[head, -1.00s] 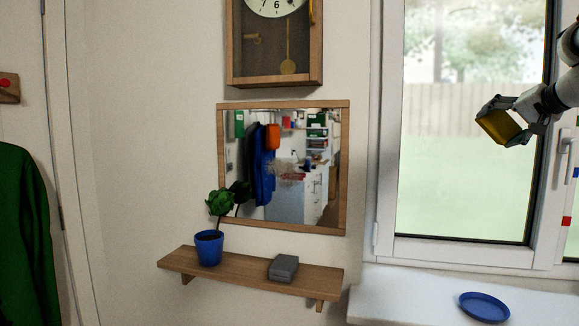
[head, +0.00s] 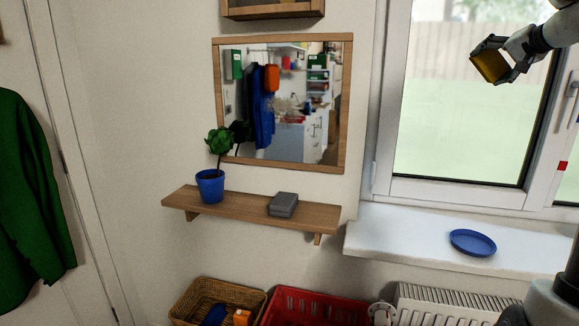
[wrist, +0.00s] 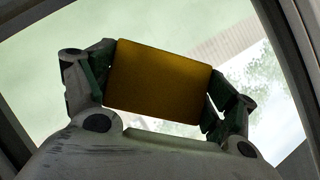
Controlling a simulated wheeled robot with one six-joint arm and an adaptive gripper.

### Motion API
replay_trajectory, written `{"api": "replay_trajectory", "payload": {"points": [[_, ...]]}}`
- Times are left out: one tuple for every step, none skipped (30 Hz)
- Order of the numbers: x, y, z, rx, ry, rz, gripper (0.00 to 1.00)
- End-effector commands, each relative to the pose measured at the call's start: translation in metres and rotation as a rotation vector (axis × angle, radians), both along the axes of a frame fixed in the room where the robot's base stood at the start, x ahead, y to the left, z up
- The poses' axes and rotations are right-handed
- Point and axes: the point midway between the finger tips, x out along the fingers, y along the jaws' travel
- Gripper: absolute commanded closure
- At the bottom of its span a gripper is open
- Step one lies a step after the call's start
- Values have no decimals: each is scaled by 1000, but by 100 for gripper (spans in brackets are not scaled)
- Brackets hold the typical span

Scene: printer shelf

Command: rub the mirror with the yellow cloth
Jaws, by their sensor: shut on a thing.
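The mirror (head: 292,108) hangs on the wall in a wooden frame, above a small shelf, in the head view. A dusty, smudged-looking patch shows near the middle of its glass. My gripper (head: 492,62) is at the upper right of the head view, in front of the window and well apart from the mirror. It is shut on the yellow cloth (head: 490,67), a folded block-like piece. In the wrist view the cloth (wrist: 158,80) sits between both fingers, with the window behind it.
The wooden shelf (head: 250,210) below the mirror bears a plant in a blue pot (head: 210,186) and a grey box (head: 283,204). A blue plate (head: 473,242) lies on the white windowsill (head: 400,235). A wicker basket (head: 190,303) and red crate (head: 315,308) stand below.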

Motion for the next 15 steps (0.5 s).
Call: {"api": "replay_trajectory", "payload": {"points": [[0,2,0,0,1,1,41],[0,2,0,1,1,0,41],[1,2,-1,1,1,0,41],[1,2,-1,1,0,0,41],[1,2,-1,1,1,-1,41],[0,2,0,1,1,-1,41],[0,2,0,1,1,-1,41],[0,2,0,1,1,-1,41],[0,2,0,1,1,-1,41],[0,2,-1,1,1,-1,41],[0,2,0,1,1,-1,41],[0,0,0,1,1,-1,41],[-1,-2,0,0,0,-2,41],[-1,-4,0,0,0,-3,41],[-2,-8,0,0,0,-4,41]]}}
